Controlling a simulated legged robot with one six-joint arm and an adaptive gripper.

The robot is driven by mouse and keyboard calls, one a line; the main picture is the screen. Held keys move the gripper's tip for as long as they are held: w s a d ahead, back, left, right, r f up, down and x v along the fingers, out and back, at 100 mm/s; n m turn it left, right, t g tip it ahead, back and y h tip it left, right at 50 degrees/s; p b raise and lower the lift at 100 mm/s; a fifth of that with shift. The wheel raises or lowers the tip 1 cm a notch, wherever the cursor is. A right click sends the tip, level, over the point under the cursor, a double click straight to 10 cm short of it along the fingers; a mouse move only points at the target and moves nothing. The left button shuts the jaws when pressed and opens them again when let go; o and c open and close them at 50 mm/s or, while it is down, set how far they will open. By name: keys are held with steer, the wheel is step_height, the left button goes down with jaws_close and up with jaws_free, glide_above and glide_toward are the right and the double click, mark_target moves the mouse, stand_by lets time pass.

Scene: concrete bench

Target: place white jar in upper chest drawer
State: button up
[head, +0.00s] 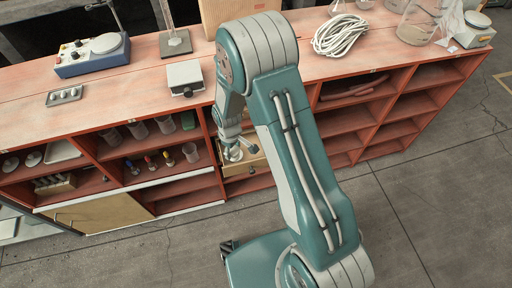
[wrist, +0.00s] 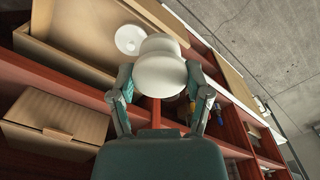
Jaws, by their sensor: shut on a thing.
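My gripper (wrist: 160,80) is shut on the white jar (wrist: 158,70), one finger on each side of its rounded body. The open upper drawer (wrist: 75,58), a light wooden box, lies behind and to the left of the jar in the wrist view. The jar appears over the drawer's edge; its exact height above it is unclear. In the head view, my gripper (head: 236,146) is at the chest front, by the pulled-out drawer (head: 257,161). The jar is small and partly hidden there.
Red shelves (head: 345,122) flank the chest. The concrete floor (head: 420,200) at right is clear.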

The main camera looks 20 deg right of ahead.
steer(key=w+d+f, duration=0.2)
steer(key=d, duration=0.1)
steer(key=w+d+f, duration=0.2)
steer(key=d+f, duration=0.1)
steer(key=w+d+f, duration=0.2)
steer(key=d, duration=0.2)
steer(key=shift+f, duration=0.2)
steer(key=shift+w+a+f, duration=0.1)
steer(key=shift+w+f, duration=0.1)
steer(key=shift+f, duration=0.35)
step_height(320, 180, down, 3)
steer(key=shift+w+f, duration=0.15)
steer(key=shift+f, duration=0.05)
steer(key=shift+d+f, duration=0.1)
steer(key=shift+d, duration=0.25)
steer(key=o, duration=1)
steer(key=shift+a, duration=0.1)
steer(key=shift+c, duration=0.2)
steer(key=shift+o, duration=0.9)
steer(key=shift+a, duration=0.2)
